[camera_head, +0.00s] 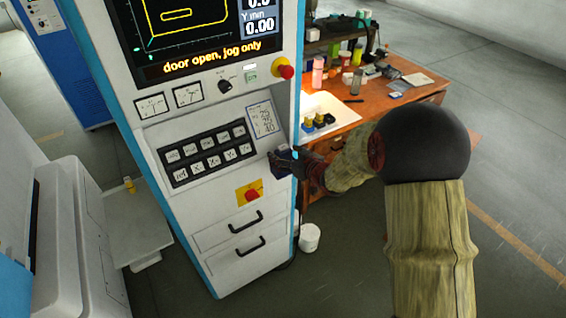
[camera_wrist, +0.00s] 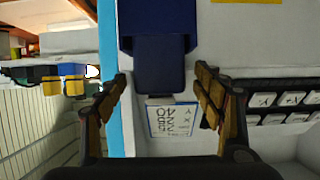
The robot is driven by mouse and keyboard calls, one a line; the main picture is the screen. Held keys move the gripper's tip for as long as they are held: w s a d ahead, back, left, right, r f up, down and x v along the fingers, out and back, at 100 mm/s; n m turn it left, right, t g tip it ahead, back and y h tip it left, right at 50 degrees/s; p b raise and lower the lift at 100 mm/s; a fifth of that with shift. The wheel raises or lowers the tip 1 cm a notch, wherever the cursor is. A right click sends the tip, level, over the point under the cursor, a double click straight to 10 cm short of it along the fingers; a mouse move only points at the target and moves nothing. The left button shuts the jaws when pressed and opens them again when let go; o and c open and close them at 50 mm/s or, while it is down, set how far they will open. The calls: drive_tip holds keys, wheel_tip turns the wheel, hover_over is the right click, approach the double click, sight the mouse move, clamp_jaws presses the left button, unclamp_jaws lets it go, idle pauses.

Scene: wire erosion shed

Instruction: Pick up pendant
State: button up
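A blue block that looks like the pendant (camera_wrist: 160,68) shows in the middle of the wrist view. It meets a wider, darker blue holder (camera_wrist: 158,14) on the machine's front, and seems to stick out of it. In the head view the blue holder (camera_head: 279,165) shows beside my gripper (camera_head: 288,160), which hides much of this spot. In the wrist view my gripper (camera_wrist: 161,84) is open, one finger on each side of the block with a gap on both sides. Neither finger visibly touches it. Depth to the block is hard to judge.
The machine console (camera_head: 215,200) has a key panel (camera_head: 208,155), a printed card (camera_head: 262,120) close to the holder, and red stop buttons (camera_head: 252,195). A cluttered wooden bench (camera_head: 375,110) stands behind my arm. A white bucket (camera_head: 310,237) is on the floor.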

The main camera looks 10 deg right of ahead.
drive_tip(key=shift+c, duration=1.1)
drive_tip(key=c, duration=1.1)
drive_tip(key=shift+r, duration=0.2)
drive_tip(key=shift+c, duration=0.5)
